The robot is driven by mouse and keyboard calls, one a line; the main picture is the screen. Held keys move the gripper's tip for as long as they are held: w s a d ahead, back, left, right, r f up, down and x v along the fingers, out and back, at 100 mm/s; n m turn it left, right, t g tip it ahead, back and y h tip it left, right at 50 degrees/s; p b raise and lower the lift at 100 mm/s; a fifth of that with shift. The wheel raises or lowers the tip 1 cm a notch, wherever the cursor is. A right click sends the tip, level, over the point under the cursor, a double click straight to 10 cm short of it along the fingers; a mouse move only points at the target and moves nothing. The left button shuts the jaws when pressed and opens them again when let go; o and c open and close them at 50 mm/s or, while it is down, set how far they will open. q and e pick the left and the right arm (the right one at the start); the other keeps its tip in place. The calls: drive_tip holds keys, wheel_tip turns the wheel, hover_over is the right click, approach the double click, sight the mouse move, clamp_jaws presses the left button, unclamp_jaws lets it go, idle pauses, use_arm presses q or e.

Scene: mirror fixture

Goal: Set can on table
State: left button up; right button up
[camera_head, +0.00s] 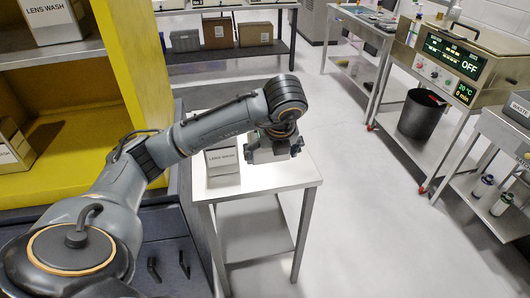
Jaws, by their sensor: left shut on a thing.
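My left gripper (273,151) is over the steel table (278,177), its fingers pointing down. It is shut on a pale grey can, which is mostly hidden beneath the gripper and wrist. I cannot tell whether that can touches the tabletop. My right gripper is not in view.
The table's front right corner is bare. Open floor (350,215) lies to the right. Beyond it stand a black bin (420,115) and a machine with displays (455,65).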

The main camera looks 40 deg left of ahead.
use_arm(q)
drive_tip(key=w+a+f, duration=0.1)
drive_tip(key=w, duration=0.2)
drive_tip(key=w+a+f, duration=0.1)
drive_tip(key=w, duration=0.1)
drive_tip(key=shift+w+a+f+b, duration=0.3)
drive_tip(key=shift+a+b, duration=0.05)
hover_over(278, 166)
drive_tip(key=f, duration=0.5)
drive_tip(key=shift+s+d+f+p, duration=0.15)
drive_tip(key=shift+s+f+p, duration=0.1)
drive_tip(key=shift+s+p, duration=0.1)
drive_tip(key=shift+w+f, duration=0.4)
drive_tip(key=shift+f, duration=0.15)
drive_tip(key=shift+f+p, duration=0.35)
drive_tip(key=shift+f, duration=1.1)
drive_tip(key=o, duration=1.5)
drive_tip(key=shift+s+f, duration=0.1)
drive_tip(key=shift+c, duration=0.2)
